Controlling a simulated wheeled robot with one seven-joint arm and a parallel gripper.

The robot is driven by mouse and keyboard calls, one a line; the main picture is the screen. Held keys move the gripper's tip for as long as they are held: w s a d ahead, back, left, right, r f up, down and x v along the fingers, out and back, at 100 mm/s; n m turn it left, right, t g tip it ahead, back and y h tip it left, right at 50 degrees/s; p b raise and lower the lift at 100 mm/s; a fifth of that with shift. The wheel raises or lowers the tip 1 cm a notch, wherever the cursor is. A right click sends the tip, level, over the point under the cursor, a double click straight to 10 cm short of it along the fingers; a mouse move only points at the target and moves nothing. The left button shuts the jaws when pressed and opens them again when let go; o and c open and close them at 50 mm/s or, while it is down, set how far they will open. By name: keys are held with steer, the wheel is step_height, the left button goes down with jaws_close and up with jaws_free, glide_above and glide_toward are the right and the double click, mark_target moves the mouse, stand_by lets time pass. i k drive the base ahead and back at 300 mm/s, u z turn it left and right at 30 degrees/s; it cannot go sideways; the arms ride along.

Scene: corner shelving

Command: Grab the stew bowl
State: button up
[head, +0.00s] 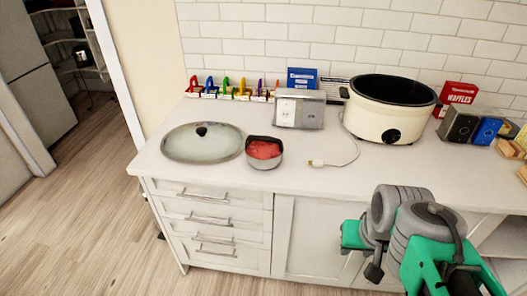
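A small dark-rimmed bowl (264,152) with red food in it stands on the white counter, near its front edge. It fits the stew bowl, though I cannot be sure what the food is. It is upright, just right of a round glass lid. My green and grey arm is at the lower right, in front of the counter and well apart from the bowl. I cannot make out the fingers of my gripper among the arm parts, nor whether they hold anything.
The glass lid (203,141) lies on the white counter (320,183). A silver box (300,109), a white cable (338,161) and a cream slow cooker (385,116) stand right of the bowl. Coloured items (231,90) line the wall. Wooden floor (85,195) is clear at left.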

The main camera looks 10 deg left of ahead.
mark_target(262, 153)
steer(key=z, duration=1.55)
steer(key=i, duration=0.95)
steer(key=u, duration=3.9)
steer(key=i, duration=0.5)
